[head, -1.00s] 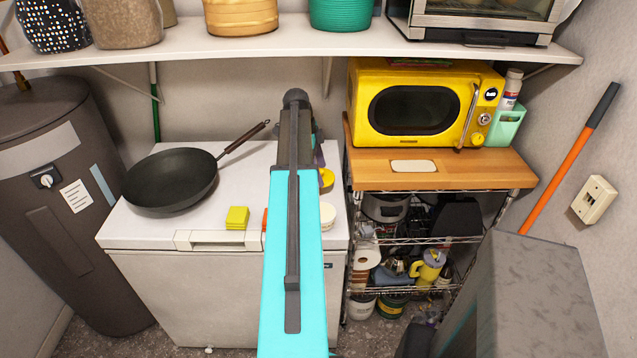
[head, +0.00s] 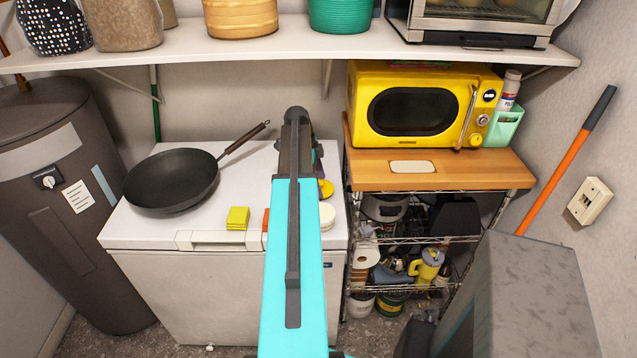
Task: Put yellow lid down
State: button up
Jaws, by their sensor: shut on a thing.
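The yellow lid (head: 326,188) is a small round yellow piece, partly hidden behind my arm in the head view. It is at or just above the white chest top, at its right side; I cannot tell whether it touches. My gripper (head: 319,168) shows only as a dark sliver to the right of my arm, directly above the lid. It is shut on the yellow lid, though its fingertips are mostly hidden.
A white round container (head: 327,214) stands just in front of the lid. A yellow block (head: 237,217), a red piece (head: 266,218) and a black pan (head: 172,180) are on the white chest (head: 130,225). A shelf (head: 300,45) overhangs behind. A yellow microwave (head: 415,105) stands right.

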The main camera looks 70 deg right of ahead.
jog(key=shift+f, duration=0.6)
jog(key=o, duration=1)
jog(key=shift+o, duration=0.2)
jog(key=b+v, duration=0.4)
jog(key=v, duration=0.8)
jog(key=shift+w, duration=0.1)
